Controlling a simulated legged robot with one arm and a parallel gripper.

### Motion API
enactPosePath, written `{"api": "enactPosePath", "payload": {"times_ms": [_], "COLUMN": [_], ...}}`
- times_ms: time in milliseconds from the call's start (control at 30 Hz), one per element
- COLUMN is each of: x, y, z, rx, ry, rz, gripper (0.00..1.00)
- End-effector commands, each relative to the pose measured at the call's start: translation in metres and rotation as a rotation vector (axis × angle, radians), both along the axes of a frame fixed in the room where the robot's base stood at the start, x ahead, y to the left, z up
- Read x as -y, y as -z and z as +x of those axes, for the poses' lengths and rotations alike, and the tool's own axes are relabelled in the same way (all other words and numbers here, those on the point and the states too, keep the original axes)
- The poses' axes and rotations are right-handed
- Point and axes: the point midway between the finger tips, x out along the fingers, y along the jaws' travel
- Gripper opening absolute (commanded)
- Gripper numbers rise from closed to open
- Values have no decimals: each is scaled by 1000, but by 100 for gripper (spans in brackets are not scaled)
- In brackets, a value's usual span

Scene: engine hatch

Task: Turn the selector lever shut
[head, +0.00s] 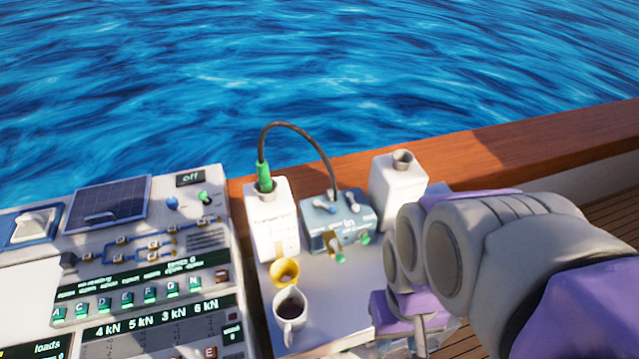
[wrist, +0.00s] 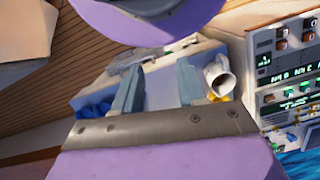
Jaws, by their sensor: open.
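A blue-grey box (head: 322,220) marked "in" stands between two white canisters on a white bench top. It carries small handles on top, a brass-yellow fitting (head: 336,246) on its front and a green knob at its right. Which of these is the selector lever, and how it is set, I cannot tell. My gripper shows in the wrist view (wrist: 160,78) with two grey-blue fingers apart and nothing between them. In the head view my arm comes in from the right; its purple end is right of and nearer than the box, apart from it, with the fingertips mostly hidden.
A white mug (head: 290,318) with dark contents and a yellow cup (head: 285,272) stand in front of the box. A black hose with a green connector (head: 264,178) arches from the left canister (head: 271,230) to the box. The right canister (head: 393,190) is near my arm. A control panel (head: 140,250) fills the left.

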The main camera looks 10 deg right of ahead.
Motion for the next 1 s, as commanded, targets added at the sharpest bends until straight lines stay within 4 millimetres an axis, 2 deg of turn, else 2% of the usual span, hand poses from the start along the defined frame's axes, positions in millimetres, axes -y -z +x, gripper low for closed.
{"api": "enactPosePath", "payload": {"times_ms": [133, 267, 633, 1000], "x": [0, -2, -8, -16], "y": [-2, -9, -22, -14], "z": [10, 39, 150, 259], "rx": [1, 12, 47, 83], "ry": [-14, -51, -192, -325], "rz": [2, 7, 29, 44], "gripper": [53, 53, 53, 53]}}
